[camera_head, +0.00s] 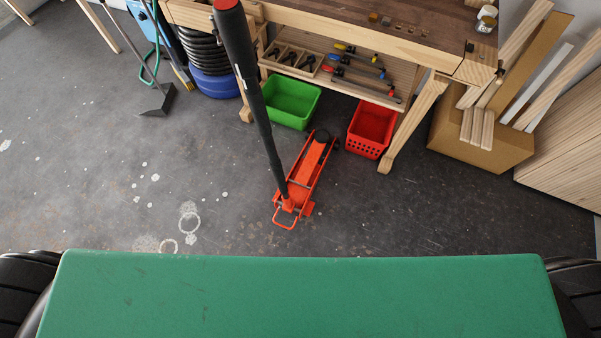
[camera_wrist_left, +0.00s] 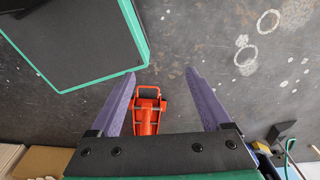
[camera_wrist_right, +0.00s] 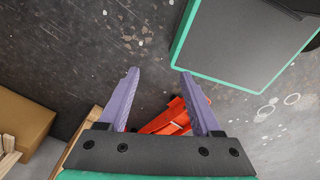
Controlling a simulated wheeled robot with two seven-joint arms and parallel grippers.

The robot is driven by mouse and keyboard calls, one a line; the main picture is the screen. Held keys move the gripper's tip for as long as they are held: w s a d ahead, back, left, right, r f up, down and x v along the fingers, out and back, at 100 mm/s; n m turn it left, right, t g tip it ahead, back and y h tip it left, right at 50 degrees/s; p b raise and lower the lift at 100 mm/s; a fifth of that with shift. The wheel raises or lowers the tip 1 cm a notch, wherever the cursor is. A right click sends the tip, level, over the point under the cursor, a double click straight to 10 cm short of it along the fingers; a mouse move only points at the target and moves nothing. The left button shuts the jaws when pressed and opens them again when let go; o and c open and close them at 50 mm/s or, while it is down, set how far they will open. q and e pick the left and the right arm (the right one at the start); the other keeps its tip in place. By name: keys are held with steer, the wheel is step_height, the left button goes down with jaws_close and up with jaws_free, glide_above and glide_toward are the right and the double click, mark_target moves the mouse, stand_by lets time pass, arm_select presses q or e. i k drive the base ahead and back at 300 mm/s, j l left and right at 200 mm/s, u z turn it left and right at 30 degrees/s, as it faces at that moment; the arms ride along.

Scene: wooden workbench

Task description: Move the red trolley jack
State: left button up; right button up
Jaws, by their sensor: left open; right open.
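The red trolley jack (camera_head: 313,169) stands on the grey floor in front of the workbench. Its long black handle (camera_head: 262,110) leans up and to the left, with a red end near the top edge. The jack also shows in the left wrist view (camera_wrist_left: 147,104), past and between the fingers of my open left gripper (camera_wrist_left: 161,73). In the right wrist view part of the jack (camera_wrist_right: 165,122) shows beyond the fingers of my open right gripper (camera_wrist_right: 159,73), partly hidden by its right finger. Both grippers are empty and apart from the jack. Neither shows in the head view.
A green bin (camera_head: 291,101) and a red basket (camera_head: 371,129) stand just behind the jack, under the workbench (camera_head: 375,37). A cardboard box (camera_head: 480,148) with timber is at the right. A blue bucket (camera_head: 214,85) stands back left. The floor left of the jack is clear.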

mark_target(302, 179)
steer(key=i+j+z, duration=0.15)
steer(key=j+z, duration=0.3)
steer(key=j, duration=0.55)
steer(key=j+z, duration=0.45)
steer(key=j, duration=0.55)
